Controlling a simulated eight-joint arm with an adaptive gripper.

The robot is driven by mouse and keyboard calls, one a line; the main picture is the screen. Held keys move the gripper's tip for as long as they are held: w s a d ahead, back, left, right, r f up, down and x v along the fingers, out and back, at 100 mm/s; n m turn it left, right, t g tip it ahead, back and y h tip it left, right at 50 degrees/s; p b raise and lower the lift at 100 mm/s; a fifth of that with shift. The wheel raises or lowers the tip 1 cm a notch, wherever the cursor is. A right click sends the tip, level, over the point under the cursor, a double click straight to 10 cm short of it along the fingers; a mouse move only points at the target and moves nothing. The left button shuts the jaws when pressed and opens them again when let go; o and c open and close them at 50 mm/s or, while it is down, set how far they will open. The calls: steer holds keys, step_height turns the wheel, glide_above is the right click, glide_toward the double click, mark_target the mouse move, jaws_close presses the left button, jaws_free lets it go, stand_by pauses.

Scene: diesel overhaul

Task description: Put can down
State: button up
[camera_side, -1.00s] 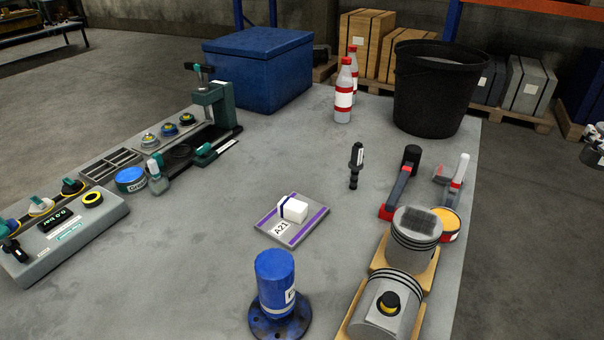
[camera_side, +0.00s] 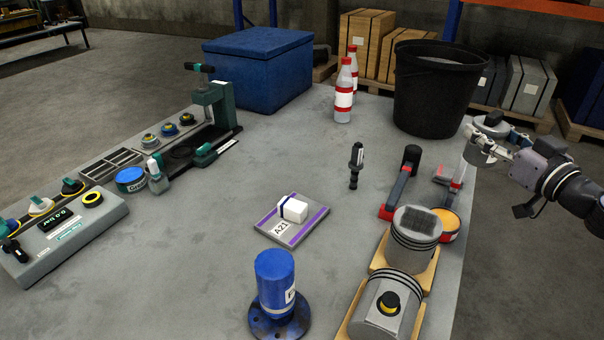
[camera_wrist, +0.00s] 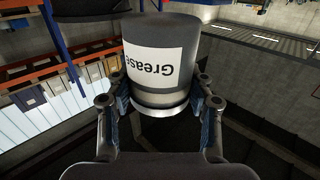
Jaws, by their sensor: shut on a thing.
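A dark grey can (camera_wrist: 160,60) with a white label reading "Grease" fills the middle of the wrist view. My gripper (camera_wrist: 160,98) is shut on it, with one finger on each side near its pale rim. The lettering appears upside down in that view. In the side view, my gripper (camera_side: 497,150) comes in from the right edge, holding the can (camera_side: 480,146) in the air by the workbench's right edge (camera_side: 470,210).
A black bucket (camera_side: 430,95) stands at the bench's back right. A blue tin (camera_side: 131,179) sits at left. Bare bench lies around the A21 plate (camera_side: 310,226) and behind it.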

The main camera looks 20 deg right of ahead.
steer(key=w+d+f+n+y, duration=0.1)
steer(key=w+d+n+y, duration=0.15)
steer(key=w+d, duration=1.05)
steer(key=w+d+f+n+y, duration=0.1)
steer(key=d+f+y, duration=0.1)
steer(key=d+f, duration=0.2)
steer(key=w+d+f+n+g+y, duration=0.1)
steer(key=d+f, duration=0.3)
steer(key=d, duration=0.6)
steer(key=shift+w+f+y, duration=0.2)
steer(key=shift+w+y, duration=0.45)
steer(key=shift+y, duration=0.1)
steer(key=w+a+f, duration=0.4)
steer(key=w+a, duration=0.1)
steer(key=w+a+f, duration=0.3)
steer(key=shift+w, duration=0.25)
steer(key=shift+f, duration=1.8)
steer(key=shift+f, duration=0.2)
